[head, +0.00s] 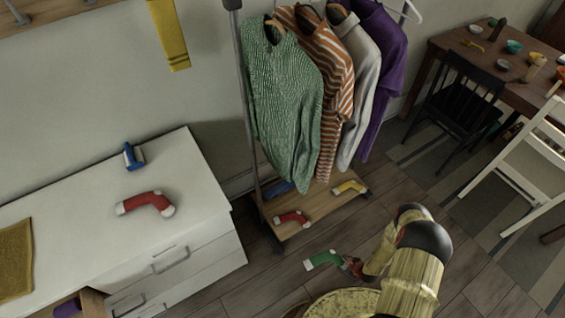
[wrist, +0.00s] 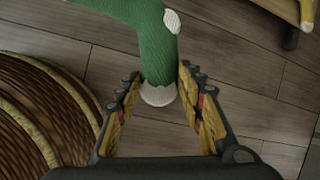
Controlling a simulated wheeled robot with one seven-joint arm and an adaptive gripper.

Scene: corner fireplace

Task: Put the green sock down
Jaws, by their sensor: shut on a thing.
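The green sock (head: 322,259) has white ends and is held at one end by my gripper (head: 357,268), above the wooden floor. In the wrist view the green sock (wrist: 158,50) runs up out of the top edge, and its white cuff (wrist: 158,95) lies between the fingertips of my gripper (wrist: 160,85). The fingers are shut on the sock. The far end of the sock is cut off in the wrist view.
A clothes rack's wooden shelf (head: 325,206) holds red, yellow and blue socks. A white dresser (head: 90,205) carries a red sock (head: 147,203) and a blue one (head: 133,156). A round woven basket (wrist: 40,120) is close beside my gripper. Bare floor lies between dresser and rack.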

